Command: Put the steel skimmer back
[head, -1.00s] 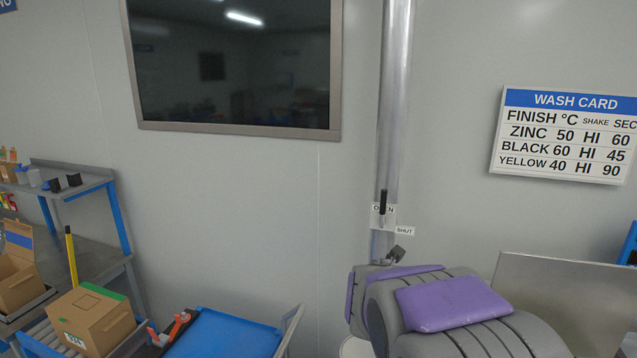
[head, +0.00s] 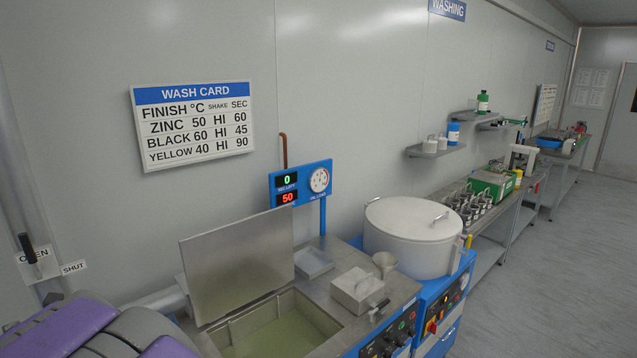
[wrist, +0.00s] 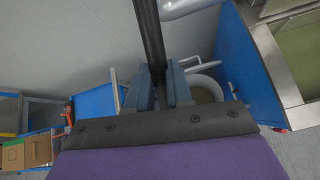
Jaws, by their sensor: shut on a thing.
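In the wrist view my gripper (wrist: 158,82) points down with its two blue-grey fingers shut on a dark rod (wrist: 150,35), which looks like the handle of the steel skimmer. The rod runs out of the top of the picture, so its far end and any skimmer head are hidden. In the head view only my purple and grey arm shows at the lower left; the gripper is out of sight there. The open wash tank (head: 270,335) holds greenish liquid, its steel lid (head: 240,268) raised.
A display (head: 287,190) reads 0 and 50. A lidded white drum (head: 410,235) stands right of the tank. A lever (head: 28,248) is by the OPEN sign. In the wrist view a pale bucket (wrist: 213,83) and a blue cart (wrist: 95,100) sit below. Floor at right is clear.

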